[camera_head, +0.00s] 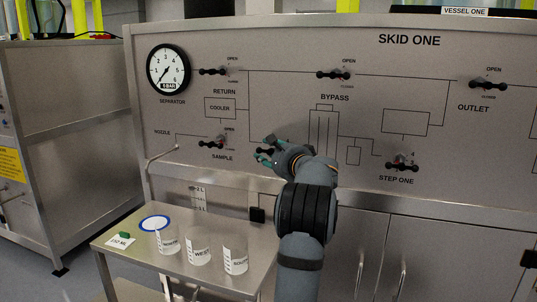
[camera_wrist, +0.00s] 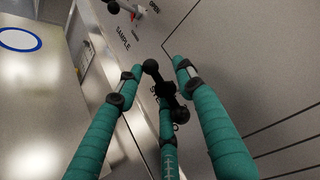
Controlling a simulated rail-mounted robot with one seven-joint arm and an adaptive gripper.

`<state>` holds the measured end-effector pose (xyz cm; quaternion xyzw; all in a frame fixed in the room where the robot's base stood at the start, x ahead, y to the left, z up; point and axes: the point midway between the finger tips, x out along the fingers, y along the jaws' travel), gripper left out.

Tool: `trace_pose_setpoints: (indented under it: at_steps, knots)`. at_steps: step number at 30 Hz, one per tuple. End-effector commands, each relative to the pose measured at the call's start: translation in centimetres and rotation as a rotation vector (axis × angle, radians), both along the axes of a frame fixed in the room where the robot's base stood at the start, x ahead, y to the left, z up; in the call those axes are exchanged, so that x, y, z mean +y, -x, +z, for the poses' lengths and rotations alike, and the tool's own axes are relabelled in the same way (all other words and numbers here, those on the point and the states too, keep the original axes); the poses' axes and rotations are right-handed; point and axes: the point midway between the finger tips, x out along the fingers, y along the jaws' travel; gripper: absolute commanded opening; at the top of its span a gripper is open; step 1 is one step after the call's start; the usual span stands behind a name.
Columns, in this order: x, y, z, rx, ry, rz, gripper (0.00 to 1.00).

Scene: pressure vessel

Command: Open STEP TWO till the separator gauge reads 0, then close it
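The separator gauge (camera_head: 168,69) is a round white dial with a black rim at the panel's upper left. Its needle seems to point to the lower left, but is too small to read exactly. My gripper (camera_head: 266,152) is at the panel, right of the SAMPLE valve (camera_head: 213,144). In the wrist view, a black valve handle (camera_wrist: 166,88) with ball ends lies between my teal fingers (camera_wrist: 158,72). The fingers are spread, with gaps to the handle on both sides. The handle's label is mostly hidden; only an "S" start shows, so I cannot confirm STEP TWO.
Other panel valves are RETURN (camera_head: 214,71), BYPASS (camera_head: 335,75), OUTLET (camera_head: 488,85) and STEP ONE (camera_head: 402,165). A metal side table (camera_head: 210,285) below holds several labelled beakers, a blue-rimmed disc (camera_head: 155,223) and a card with a green item (camera_head: 124,235). A bent pipe (camera_head: 162,155) projects above the table.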

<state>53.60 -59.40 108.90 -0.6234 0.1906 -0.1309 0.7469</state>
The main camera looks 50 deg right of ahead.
Motion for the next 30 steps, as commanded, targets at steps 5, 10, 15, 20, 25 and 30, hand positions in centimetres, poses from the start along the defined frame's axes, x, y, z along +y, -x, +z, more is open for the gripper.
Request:
trace_pose_setpoints:
  at_steps: [5,10,15,20,25,30]
  knots:
    - [0.3,0.7,0.1,0.002,0.000,-0.001,0.37]
    - [1.5,3.4,0.4,0.003,0.002,-0.004,0.37]
    - [3.1,6.7,0.9,0.001,0.001,-0.005,0.37]
    - [4.3,9.2,1.3,0.000,0.002,-0.004,0.37]
    - [5.0,10.6,1.4,0.000,-0.001,-0.002,0.37]
    - [5.2,10.8,1.4,0.001,0.000,-0.001,0.37]
